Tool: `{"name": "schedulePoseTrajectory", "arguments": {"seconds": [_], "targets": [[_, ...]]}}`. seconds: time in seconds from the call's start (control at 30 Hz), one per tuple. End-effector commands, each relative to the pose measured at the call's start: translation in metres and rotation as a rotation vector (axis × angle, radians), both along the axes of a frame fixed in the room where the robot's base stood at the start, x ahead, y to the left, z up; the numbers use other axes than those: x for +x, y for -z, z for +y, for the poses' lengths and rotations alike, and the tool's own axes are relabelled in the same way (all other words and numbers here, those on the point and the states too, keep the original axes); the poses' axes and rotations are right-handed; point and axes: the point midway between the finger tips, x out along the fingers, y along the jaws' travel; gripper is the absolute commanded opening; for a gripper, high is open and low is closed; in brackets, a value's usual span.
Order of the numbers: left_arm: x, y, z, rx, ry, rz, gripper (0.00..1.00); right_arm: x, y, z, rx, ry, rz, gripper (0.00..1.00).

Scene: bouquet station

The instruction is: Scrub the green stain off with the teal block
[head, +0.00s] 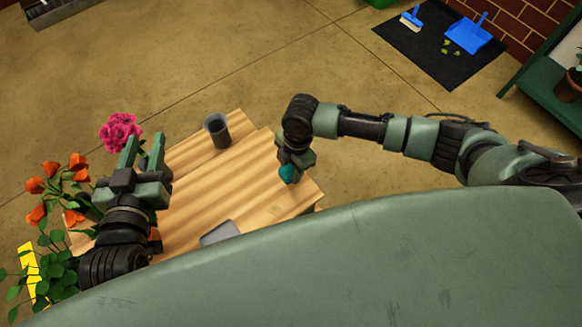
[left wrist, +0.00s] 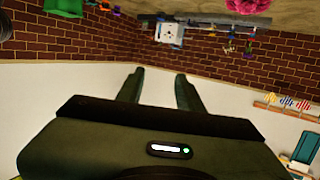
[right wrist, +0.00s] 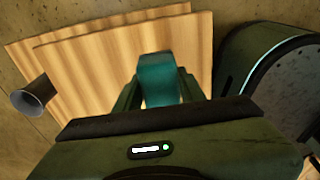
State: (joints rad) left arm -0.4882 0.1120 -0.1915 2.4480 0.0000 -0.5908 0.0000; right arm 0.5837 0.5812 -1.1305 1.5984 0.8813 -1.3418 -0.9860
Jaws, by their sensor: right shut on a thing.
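The teal block (head: 288,174) is between the fingers of my right gripper (head: 290,168), at the right part of the wooden table (head: 246,178). In the right wrist view the teal block (right wrist: 158,78) stands out between the shut fingers, over the wooden boards. I cannot tell whether it touches the tabletop. I see no green stain on the bare wood; the gripper and block hide a small patch. My left gripper (head: 142,153) is raised at the table's left side, its fingers apart and empty. The left wrist view also shows its two fingers (left wrist: 159,90) apart.
A grey cup (head: 217,130) stands at the table's far edge. A grey flat tray (head: 220,232) lies near its front edge, partly hidden by my body. Orange flowers (head: 37,186) and a pink flower (head: 120,132) are by my left gripper. The middle boards are clear.

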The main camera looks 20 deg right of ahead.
Motion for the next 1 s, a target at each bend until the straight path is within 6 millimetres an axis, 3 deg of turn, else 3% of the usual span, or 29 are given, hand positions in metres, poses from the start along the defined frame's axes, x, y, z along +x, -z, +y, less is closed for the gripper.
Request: {"name": "schedulePoseTrajectory", "arguments": {"seconds": [1.0], "targets": [[-0.049,0.074,0.024,0.104,-0.03,0.441,0.36,-0.002,-0.016,0.001,0.0,0.006,0.001,0.07]]}}
